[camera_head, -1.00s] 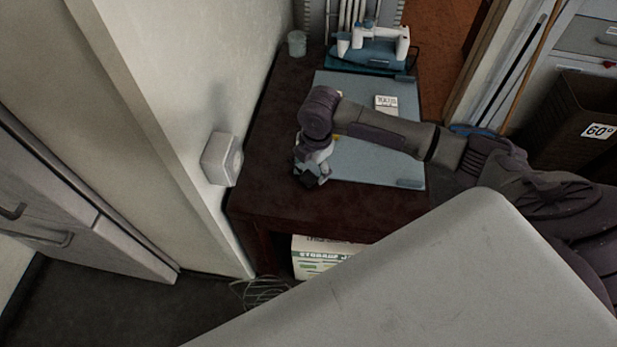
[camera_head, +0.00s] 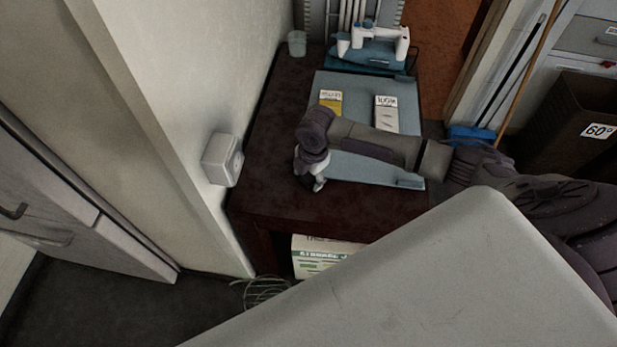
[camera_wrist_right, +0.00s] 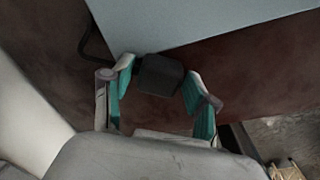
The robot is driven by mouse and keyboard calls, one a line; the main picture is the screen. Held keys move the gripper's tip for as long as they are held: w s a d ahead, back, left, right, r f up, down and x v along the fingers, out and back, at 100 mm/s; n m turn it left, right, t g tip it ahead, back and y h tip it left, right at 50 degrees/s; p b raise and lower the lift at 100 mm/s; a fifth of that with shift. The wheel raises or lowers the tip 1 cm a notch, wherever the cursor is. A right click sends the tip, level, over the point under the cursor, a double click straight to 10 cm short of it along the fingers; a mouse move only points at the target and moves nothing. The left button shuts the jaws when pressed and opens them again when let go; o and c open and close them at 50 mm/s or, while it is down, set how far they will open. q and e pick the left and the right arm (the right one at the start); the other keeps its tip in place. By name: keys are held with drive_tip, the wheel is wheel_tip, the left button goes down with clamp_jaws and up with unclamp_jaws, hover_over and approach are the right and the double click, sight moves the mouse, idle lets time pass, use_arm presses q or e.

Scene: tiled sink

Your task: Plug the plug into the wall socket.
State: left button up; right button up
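The wall socket (camera_head: 222,160) is a white box on the pale wall, left of the dark table. My right gripper (camera_head: 313,182) is over the table's near part, to the right of the socket and apart from it. In the right wrist view, the two teal-lined fingers of my right gripper (camera_wrist_right: 160,85) close in on the sides of a dark, blocky plug (camera_wrist_right: 160,74) at their tips. A dark cable (camera_wrist_right: 92,42) shows beside the left finger. The plug is hidden in the head view. My left gripper is not in view.
A blue-grey mat (camera_head: 350,170) with a yellow-and-white box (camera_head: 330,102) and a white box (camera_head: 386,115) lies on the dark table (camera_head: 262,185). A sewing machine (camera_head: 372,45) and a cup (camera_head: 297,43) stand at the back. Between gripper and socket is free room.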

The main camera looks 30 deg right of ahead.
sight(308, 174)
drive_tip(key=c, duration=0.8)
drive_tip(key=shift+r, duration=0.1)
drive_tip(key=shift+r, duration=0.5)
wheel_tip(308, 174, up, 3)
drive_tip(key=shift+w+f, duration=0.1)
drive_tip(key=shift+f, duration=0.05)
drive_tip(key=s+d+r, duration=0.2)
drive_tip(key=d, duration=0.1)
drive_tip(key=s+d+r, duration=0.2)
drive_tip(key=s+d, duration=0.1)
drive_tip(key=s+d+r+b, duration=0.1)
drive_tip(key=s+d+r, duration=0.1)
drive_tip(key=r, duration=0.1)
drive_tip(key=shift+s+d, duration=0.4)
